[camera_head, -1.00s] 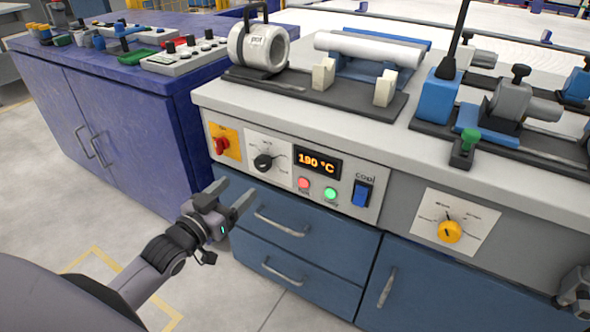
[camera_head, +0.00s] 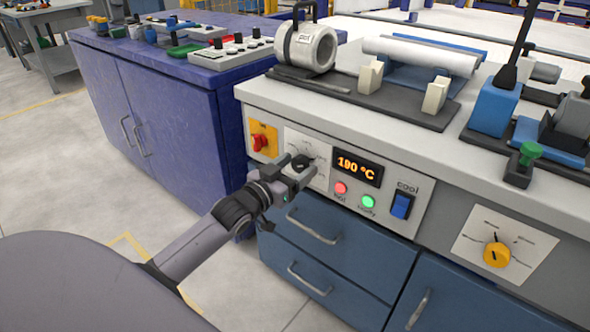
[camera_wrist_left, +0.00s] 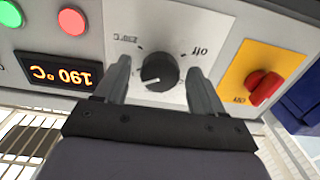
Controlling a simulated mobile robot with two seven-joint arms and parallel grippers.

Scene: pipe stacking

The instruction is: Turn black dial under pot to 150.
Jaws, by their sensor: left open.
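The black dial (camera_wrist_left: 160,72) sits on a white plate on the front panel, below the pot. In the left wrist view it lies between the two open fingers of my left gripper (camera_wrist_left: 160,82), with a gap on each side. In the head view the gripper (camera_head: 297,172) is in front of the dial (camera_head: 301,162) and covers part of it. The pot (camera_head: 306,48) is a light cylinder with a dark handle on the bench top. The orange display (camera_head: 358,169) reads 190 °C and shows upside down in the left wrist view (camera_wrist_left: 58,70). My right gripper is not in view.
A red switch on a yellow plate (camera_head: 263,140) is left of the dial. Red (camera_head: 341,188) and green (camera_head: 368,202) lights and a blue cool switch (camera_head: 401,205) are to the right. Blue drawers (camera_head: 322,255) lie below. A yellow knob (camera_head: 497,255) is further right.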

